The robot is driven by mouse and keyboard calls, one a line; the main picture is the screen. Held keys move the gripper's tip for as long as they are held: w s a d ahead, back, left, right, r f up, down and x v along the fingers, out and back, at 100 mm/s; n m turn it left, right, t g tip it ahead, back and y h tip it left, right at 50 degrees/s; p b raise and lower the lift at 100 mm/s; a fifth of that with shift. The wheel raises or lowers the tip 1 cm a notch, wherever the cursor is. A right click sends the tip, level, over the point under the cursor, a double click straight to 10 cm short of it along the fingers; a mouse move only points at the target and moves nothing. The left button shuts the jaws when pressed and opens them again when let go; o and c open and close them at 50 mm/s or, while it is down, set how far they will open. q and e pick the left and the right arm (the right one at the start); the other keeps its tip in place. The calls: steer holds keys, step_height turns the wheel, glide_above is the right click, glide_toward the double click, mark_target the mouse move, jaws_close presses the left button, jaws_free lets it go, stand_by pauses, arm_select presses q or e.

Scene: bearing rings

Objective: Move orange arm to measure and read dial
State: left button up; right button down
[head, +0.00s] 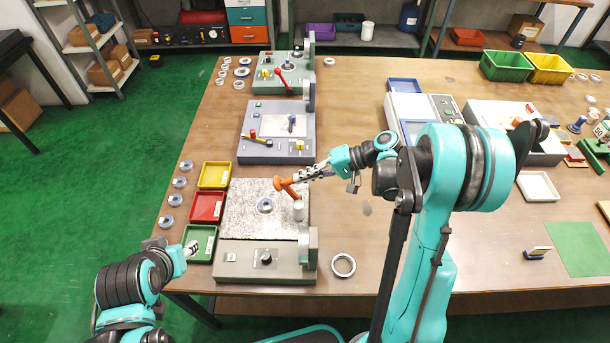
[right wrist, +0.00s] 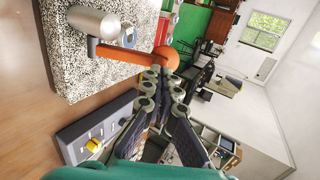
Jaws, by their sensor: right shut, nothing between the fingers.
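The orange arm (head: 289,188) reaches from a pale metal post (head: 298,211) over a speckled granite plate (head: 238,200) in the head view. In the right wrist view the orange arm (right wrist: 125,53) ends in a round orange knob (right wrist: 167,57). My right gripper (head: 303,176) is shut and empty, its tips right by the knob; I cannot tell whether they touch it. A bearing ring (head: 265,205) lies on the granite plate. A dark round knob or dial (head: 266,258) sits on the station's front; no reading is legible. My left gripper (head: 192,249) is beside the green tray; its opening is unclear.
Yellow (head: 214,175), red (head: 207,207) and green (head: 200,243) trays stand left of the granite plate, with several loose rings beyond. A single ring (head: 343,265) lies to its right. Another grey station (head: 268,135) stands behind. The table right of the plate is mostly clear.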

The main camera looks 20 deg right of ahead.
mark_target(279, 181)
steer(key=shift+w+a+r+g+h+p, duration=0.15)
steer(key=shift+a+h+p, duration=0.25)
steer(key=shift+a+p, duration=0.1)
steer(key=shift+w+a+r+g+h+p, duration=0.1)
steer(key=shift+a+g+h+p, duration=0.05)
steer(key=shift+a+h+p, duration=0.3)
steer(key=a+h, duration=0.1)
steer(key=a+h+p, duration=0.1)
steer(key=w+a+h, duration=0.1)
steer(key=shift+a+f+g+p, duration=0.35)
steer(key=shift+f+g, duration=0.05)
steer(key=a+f+h, duration=0.1)
steer(key=h, duration=0.1)
steer(key=w+a+f+g+h, duration=0.1)
steer(key=a+f+h, duration=0.1)
steer(key=a+f+h+b, duration=0.1)
steer(key=a+h, duration=0.1)
steer(key=shift+w+f+g, duration=0.15)
steer(key=shift+w+g, duration=0.15)
steer(key=shift+g, duration=0.1)
steer(key=shift+w+a+f+b, duration=0.1)
steer(key=shift+a+f+b, duration=0.15)
steer(key=shift+f+b, duration=0.15)
